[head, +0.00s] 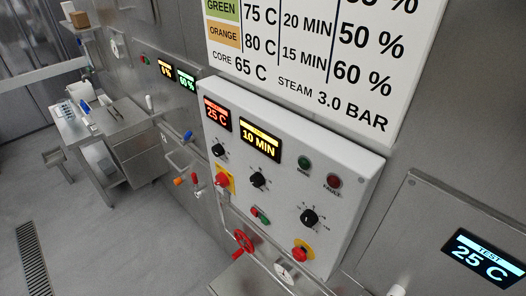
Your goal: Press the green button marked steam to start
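A white control box (340,191) is fixed to the steel wall in the middle of the head view, seen at a slant. A dark green round lamp or button (305,163) sits higher up, beside a red one marked FAULT (333,181). The box's displays read 25 C (217,113) and 10 MIN (260,143). Neither of my grippers shows.
Black knobs (309,217), a red switch on yellow (223,181) and a red mushroom button on yellow (302,251) surround the pair. Below are a red handwheel (243,241) and a gauge (283,272). A TEST display (483,257) is at right. Open floor (120,240) lies left.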

